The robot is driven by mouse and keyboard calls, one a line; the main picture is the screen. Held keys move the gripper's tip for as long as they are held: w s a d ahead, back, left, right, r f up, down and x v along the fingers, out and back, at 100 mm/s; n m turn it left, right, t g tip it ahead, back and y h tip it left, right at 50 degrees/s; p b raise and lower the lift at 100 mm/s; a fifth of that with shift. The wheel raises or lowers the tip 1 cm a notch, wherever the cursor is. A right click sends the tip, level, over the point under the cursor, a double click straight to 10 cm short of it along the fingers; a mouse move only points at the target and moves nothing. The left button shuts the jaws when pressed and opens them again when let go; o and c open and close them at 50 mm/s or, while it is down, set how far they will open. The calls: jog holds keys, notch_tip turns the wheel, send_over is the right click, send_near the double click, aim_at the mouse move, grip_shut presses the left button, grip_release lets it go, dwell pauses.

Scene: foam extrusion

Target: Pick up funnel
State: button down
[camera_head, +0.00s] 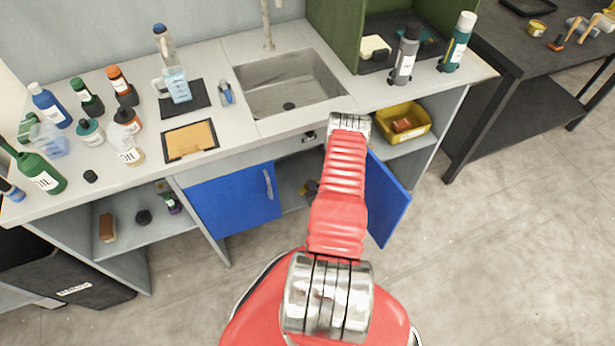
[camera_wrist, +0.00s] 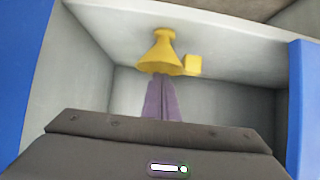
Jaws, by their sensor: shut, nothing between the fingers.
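A yellow funnel (camera_wrist: 162,50) stands on a pale surface inside the open cabinet, seen in the wrist view, with its narrow end toward the top of the picture. A small yellow block-shaped part (camera_wrist: 193,65) shows at the right of its wide rim; I cannot tell whether it is attached. My gripper (camera_wrist: 160,82) has purple fingers shut together and empty. They point at the funnel's wide end, and their tips appear just below it in the picture; I cannot tell the gap. In the head view my arm hides the gripper, and the funnel is not clearly seen.
Blue cabinet doors stand at the left (camera_head: 235,199) and right (camera_head: 386,199) of the opening. Pale cabinet walls enclose the space around my gripper. Above are the sink (camera_head: 290,75) and a counter crowded with bottles at left. A yellow bin (camera_head: 402,119) sits on the right shelf.

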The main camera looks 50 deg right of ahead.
jog(key=shift+s+a+f, duration=0.3)
jog(key=shift+s+a, duration=0.3)
jog(key=shift+s, duration=0.05)
jog(key=shift+s+a+f, duration=0.3)
jog(key=shift+s+a, duration=0.25)
jog(key=shift+s, duration=0.05)
jog(key=shift+r, duration=0.7)
jog(key=shift+w+d+r, duration=0.15)
jog(key=shift+d+r, duration=0.1)
jog(key=shift+r, duration=0.1)
jog(key=shift+a+r, duration=0.1)
jog(key=shift+a, duration=0.1)
jog(key=s+a, duration=0.6)
jog(key=s, duration=0.4)
jog(key=shift+s, duration=0.2)
